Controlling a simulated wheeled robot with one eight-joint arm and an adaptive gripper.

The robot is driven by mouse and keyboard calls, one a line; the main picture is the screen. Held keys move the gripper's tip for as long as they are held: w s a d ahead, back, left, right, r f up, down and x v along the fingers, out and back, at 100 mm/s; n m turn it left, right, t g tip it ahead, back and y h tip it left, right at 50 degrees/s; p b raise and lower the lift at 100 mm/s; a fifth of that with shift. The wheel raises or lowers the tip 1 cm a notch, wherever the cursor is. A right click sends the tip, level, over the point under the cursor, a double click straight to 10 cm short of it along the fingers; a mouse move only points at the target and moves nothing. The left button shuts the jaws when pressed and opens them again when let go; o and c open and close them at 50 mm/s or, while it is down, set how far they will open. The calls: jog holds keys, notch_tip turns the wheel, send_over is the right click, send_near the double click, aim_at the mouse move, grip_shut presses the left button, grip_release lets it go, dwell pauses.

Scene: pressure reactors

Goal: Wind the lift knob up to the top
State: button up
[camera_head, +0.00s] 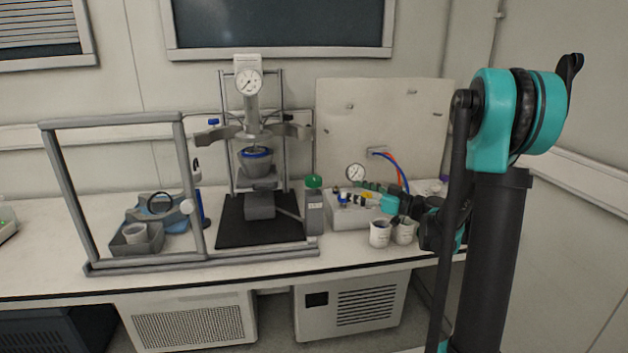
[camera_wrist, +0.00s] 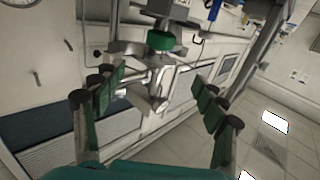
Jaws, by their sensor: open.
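A round green knob (camera_head: 313,182) sits on top of an upright grey block (camera_head: 315,212), right of the reactor stand; I take it as the lift knob. The green knob also shows in the wrist view (camera_wrist: 160,41), ahead of the fingers and near the top of the picture. My gripper (camera_wrist: 158,90) is open and empty, with its green-padded fingers spread left and right. In the head view my gripper (camera_head: 366,190) reaches leftward over the bench, apart from the knob. A grey vessel with a blue rim (camera_head: 257,160) hangs in the reactor stand (camera_head: 283,120), above a grey lift block (camera_head: 260,205).
A pressure gauge (camera_head: 248,82) tops the stand. Two white cups (camera_head: 380,234) stand at the front, below my arm. A white control box (camera_head: 345,212) is close to my gripper. A grey frame (camera_head: 190,190) stands at the left. A bare bench strip (camera_head: 340,262) runs along the front.

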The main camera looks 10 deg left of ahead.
aim_at(313, 177)
jog(key=x, duration=1.6)
jog(key=shift+w+a, duration=0.1)
jog(key=shift+c, duration=0.6)
jog(key=c, duration=1.1)
